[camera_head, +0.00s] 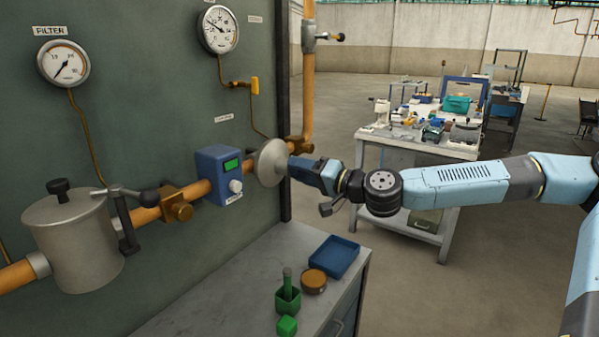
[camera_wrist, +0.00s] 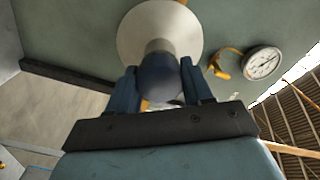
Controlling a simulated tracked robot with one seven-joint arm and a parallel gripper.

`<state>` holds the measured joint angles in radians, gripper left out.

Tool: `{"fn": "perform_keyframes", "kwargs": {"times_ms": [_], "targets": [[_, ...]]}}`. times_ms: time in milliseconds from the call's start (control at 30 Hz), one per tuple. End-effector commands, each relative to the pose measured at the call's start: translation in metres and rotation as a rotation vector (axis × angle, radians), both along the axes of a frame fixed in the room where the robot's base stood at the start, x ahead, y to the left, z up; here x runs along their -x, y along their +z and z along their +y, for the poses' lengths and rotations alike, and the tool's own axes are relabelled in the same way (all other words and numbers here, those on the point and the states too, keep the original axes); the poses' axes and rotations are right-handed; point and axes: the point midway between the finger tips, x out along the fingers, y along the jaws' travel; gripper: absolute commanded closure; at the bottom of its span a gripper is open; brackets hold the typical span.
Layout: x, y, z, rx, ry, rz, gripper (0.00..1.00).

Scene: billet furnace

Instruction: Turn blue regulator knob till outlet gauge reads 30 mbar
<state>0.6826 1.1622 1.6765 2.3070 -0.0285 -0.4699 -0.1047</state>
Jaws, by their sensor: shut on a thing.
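The regulator is a round grey metal disc body (camera_head: 270,163) on the orange pipe, and it fills the top centre of the wrist view (camera_wrist: 135,35). Its dark blue knob (camera_wrist: 160,82) faces my gripper (camera_wrist: 159,70), with one finger on each side of it. My gripper is shut on the knob. In the head view, my gripper (camera_head: 296,168) hides most of the knob. A white round gauge (camera_head: 218,29) hangs above the regulator, joined by a thin copper line. It also shows in the wrist view (camera_wrist: 262,63). Its needle is visible, but the figures are too small to read.
A blue box (camera_head: 213,158) with a green display sits on the pipe left of the regulator. Further left are a brown valve, a grey canister (camera_head: 75,240) and a FILTER gauge (camera_head: 63,63). Below, a cabinet top holds a blue tray (camera_head: 334,257) and green items. A cluttered workbench stands behind my arm.

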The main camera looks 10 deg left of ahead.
Motion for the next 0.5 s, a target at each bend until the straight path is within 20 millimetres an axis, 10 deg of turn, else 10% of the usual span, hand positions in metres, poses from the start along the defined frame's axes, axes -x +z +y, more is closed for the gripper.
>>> {"fn": "perform_keyframes", "kwargs": {"times_ms": [500], "targets": [[-0.0072, -0.0017, -0.0043, -0.02, -0.017, 0.05, 0.8]]}}
